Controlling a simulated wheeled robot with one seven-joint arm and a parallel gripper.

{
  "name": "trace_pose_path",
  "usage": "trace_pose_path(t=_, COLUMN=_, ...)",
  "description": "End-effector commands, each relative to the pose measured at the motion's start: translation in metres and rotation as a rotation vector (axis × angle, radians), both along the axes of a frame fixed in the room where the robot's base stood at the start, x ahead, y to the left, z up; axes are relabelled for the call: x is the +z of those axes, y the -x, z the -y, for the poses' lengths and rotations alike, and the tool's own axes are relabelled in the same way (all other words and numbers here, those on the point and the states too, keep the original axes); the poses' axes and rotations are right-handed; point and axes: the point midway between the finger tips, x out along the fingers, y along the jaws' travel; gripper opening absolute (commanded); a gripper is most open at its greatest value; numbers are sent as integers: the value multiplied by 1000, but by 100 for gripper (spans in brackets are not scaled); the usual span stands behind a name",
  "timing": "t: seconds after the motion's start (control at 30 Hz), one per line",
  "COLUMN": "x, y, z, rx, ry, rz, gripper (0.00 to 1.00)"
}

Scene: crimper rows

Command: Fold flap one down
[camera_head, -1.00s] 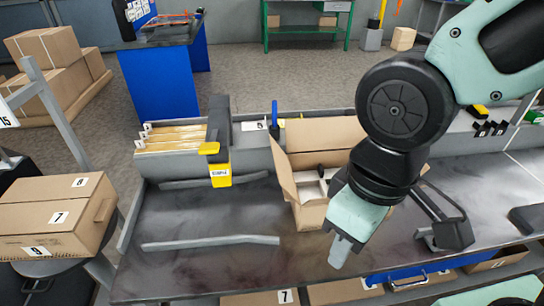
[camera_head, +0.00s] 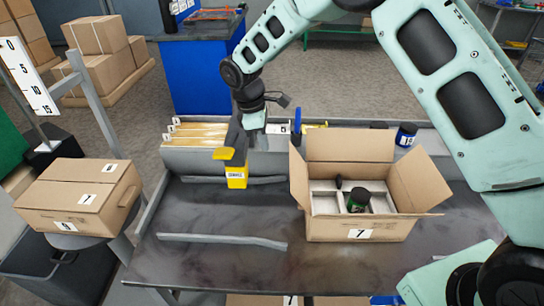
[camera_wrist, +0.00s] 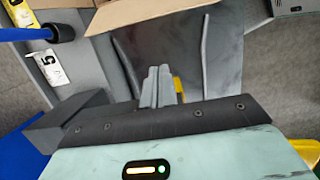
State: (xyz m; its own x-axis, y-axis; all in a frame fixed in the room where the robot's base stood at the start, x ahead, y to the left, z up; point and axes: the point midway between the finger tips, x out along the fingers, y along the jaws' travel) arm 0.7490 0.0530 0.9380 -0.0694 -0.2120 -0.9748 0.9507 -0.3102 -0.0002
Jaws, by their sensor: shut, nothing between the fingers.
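An open cardboard box (camera_head: 340,228) labelled 7 stands on the dark bench, right of centre in the head view. Its back flap (camera_head: 350,145) stands up, and its left flap (camera_head: 299,180) and right flap (camera_head: 420,178) stand up and lean outward. I cannot tell which one is flap one. My gripper (camera_head: 262,142) is shut and empty, pointing down behind and to the left of the box, apart from it. In the wrist view my shut fingers (camera_wrist: 158,86) show over the bench, and part of the cardboard (camera_wrist: 150,12) shows at the top edge.
A grey device with a yellow part (camera_head: 236,170) stands just left of my gripper. A closed carton (camera_head: 80,195) is at left. The bench's front left is mostly clear.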

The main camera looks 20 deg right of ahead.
Motion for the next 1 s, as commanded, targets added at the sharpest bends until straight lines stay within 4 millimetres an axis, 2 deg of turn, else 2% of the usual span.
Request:
trace_pose_path(t=0.17, x=-16, y=0, z=5, rx=2, ry=3, rz=-4, gripper=0)
trace_pose_path(t=0.6, x=-100, y=7, z=22, rx=1, ry=2, rz=-4, gripper=0)
trace_pose_path(t=0.7, x=-84, y=11, z=37, rx=-1, ry=0, rz=1, gripper=0)
trace_pose_path(t=1.0, x=-76, y=17, z=53, rx=1, ry=0, rz=1, gripper=0)
